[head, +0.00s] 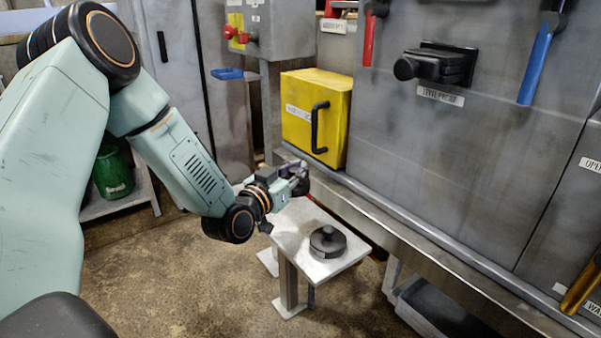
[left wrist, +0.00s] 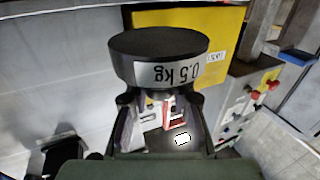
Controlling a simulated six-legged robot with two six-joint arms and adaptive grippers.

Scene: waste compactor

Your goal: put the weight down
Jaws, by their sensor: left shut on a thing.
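My left gripper (head: 290,176) is shut on a weight. In the left wrist view, the weight (left wrist: 158,58) is a dark disc with a pale band reading "0.5 kg", upside down in that picture. The fingers (left wrist: 160,100) close on it below the disc. In the head view the held weight (head: 303,185) is a small dark shape, partly hidden by the gripper, above the far left part of a small pale table (head: 325,268). Another dark round weight (head: 327,241) with a knob on top stands on the table. My right gripper is not in view.
A yellow box (head: 318,115) with a black handle stands behind the table. A grey machine front (head: 460,170) with a ledge runs along the right. A dark bin (head: 425,312) is low at the right. The tabletop is bare around the standing weight.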

